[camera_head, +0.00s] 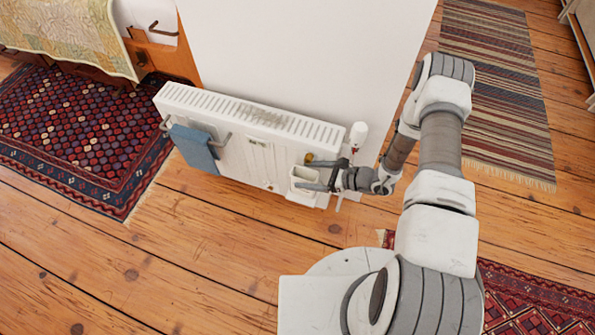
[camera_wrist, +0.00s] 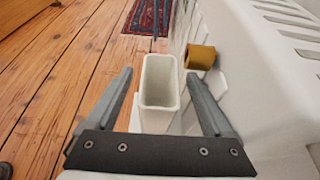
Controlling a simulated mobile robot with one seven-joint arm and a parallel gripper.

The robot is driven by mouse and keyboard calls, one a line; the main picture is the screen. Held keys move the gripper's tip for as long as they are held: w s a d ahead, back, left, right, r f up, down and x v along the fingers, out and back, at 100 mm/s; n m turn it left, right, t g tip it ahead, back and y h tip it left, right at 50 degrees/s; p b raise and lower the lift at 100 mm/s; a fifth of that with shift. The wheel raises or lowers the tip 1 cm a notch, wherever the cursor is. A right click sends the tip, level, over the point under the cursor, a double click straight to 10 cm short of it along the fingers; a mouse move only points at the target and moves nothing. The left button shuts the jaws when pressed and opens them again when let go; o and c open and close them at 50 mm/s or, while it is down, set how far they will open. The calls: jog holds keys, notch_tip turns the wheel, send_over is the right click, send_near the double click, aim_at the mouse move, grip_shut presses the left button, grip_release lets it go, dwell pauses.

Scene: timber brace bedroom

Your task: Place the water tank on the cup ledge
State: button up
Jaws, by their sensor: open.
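A white open-topped container (camera_wrist: 160,113), which looks like the water tank, is upright and empty inside. It also shows in the head view (camera_head: 303,193), close against the front right end of the white radiator. My gripper (camera_wrist: 160,74) is open, with one finger on each side of the container and gaps visible between the fingers and its walls. In the head view my gripper (camera_head: 309,174) reaches in from the right. I cannot clearly make out a cup ledge; a white surface shows partly below and beside the container, mostly hidden.
The radiator (camera_head: 230,112) stands against a white wall, with a blue towel (camera_head: 194,149) on a front rail. A brass-coloured cylinder (camera_wrist: 201,58) projects beside the container. A white-and-red valve (camera_head: 357,135) stands at the radiator's right end. The wooden floor (camera_head: 170,255) in front is clear.

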jog(key=p+v, duration=0.1)
jog(key=v, duration=0.6)
jog(key=shift+s+d+r+p, duration=0.15)
jog(key=shift+d+r+p, duration=0.05)
jog(key=shift+d+p, duration=0.1)
